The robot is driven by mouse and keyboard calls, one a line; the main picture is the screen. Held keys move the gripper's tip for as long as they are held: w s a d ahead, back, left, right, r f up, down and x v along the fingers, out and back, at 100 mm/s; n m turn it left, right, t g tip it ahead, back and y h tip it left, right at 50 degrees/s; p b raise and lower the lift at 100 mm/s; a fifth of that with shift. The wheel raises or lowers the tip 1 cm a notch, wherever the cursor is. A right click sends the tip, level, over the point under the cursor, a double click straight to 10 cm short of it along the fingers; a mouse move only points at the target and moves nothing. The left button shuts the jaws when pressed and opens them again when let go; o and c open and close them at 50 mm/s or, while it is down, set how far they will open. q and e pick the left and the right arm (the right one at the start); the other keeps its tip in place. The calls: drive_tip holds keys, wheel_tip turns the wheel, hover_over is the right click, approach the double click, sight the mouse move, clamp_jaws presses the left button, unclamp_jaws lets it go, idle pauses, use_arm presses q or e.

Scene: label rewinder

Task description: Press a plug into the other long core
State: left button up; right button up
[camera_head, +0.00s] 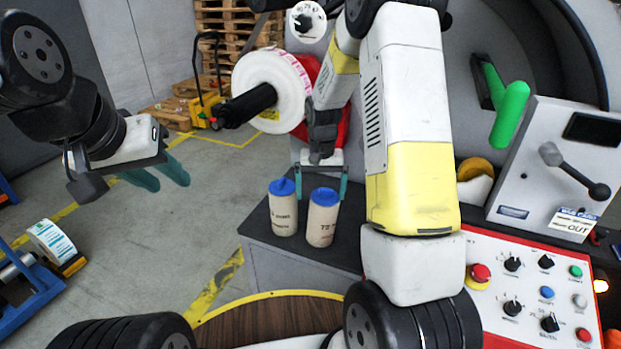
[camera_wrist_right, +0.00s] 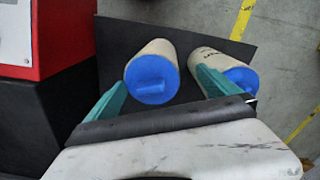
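Two beige cores stand upright side by side on a dark grey surface: a left core (camera_head: 284,216) and a right core (camera_head: 321,226). A blue plug (camera_head: 282,186) sits on top of the left core and another blue plug (camera_head: 324,196) on top of the right core. How deep each is seated is unclear. My right gripper (camera_head: 319,181) is open above the right core, its teal fingers apart. In the right wrist view one blue plug (camera_wrist_right: 152,80) shows between the fingers and the other blue plug (camera_wrist_right: 242,79) is partly behind a finger. My left gripper (camera_head: 160,175) is open and empty, away at the left.
A white label roll (camera_head: 271,88) on a black shaft is behind the cores. A red-edged control panel (camera_head: 530,290) is at the lower right, below a green handle (camera_head: 510,112). A blue stand (camera_head: 35,300) with a label roll is at lower left.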

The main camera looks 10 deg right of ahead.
sight(321, 197)
drive_tip(key=shift+s+f, duration=0.2)
drive_tip(key=s+r+t, duration=0.1)
drive_tip(key=s+r, duration=0.2)
drive_tip(key=r, duration=0.6)
drive_tip(key=s+r+t, duration=0.1)
drive_tip(key=s+r, duration=0.2)
drive_tip(key=r, duration=0.6)
drive_tip(key=s+a+r+n+t+y, duration=0.1)
drive_tip(key=s+r, duration=0.3)
drive_tip(key=s, duration=0.5)
drive_tip(key=s+a+r+n+t+y, duration=0.1)
drive_tip(key=s+r+n+t, duration=0.1)
drive_tip(key=s, duration=0.6)
drive_tip(key=shift+s+r+t, duration=0.35)
drive_tip(key=shift+r+t, duration=0.25)
drive_tip(key=shift+r, duration=0.3)
drive_tip(key=shift+a, duration=0.1)
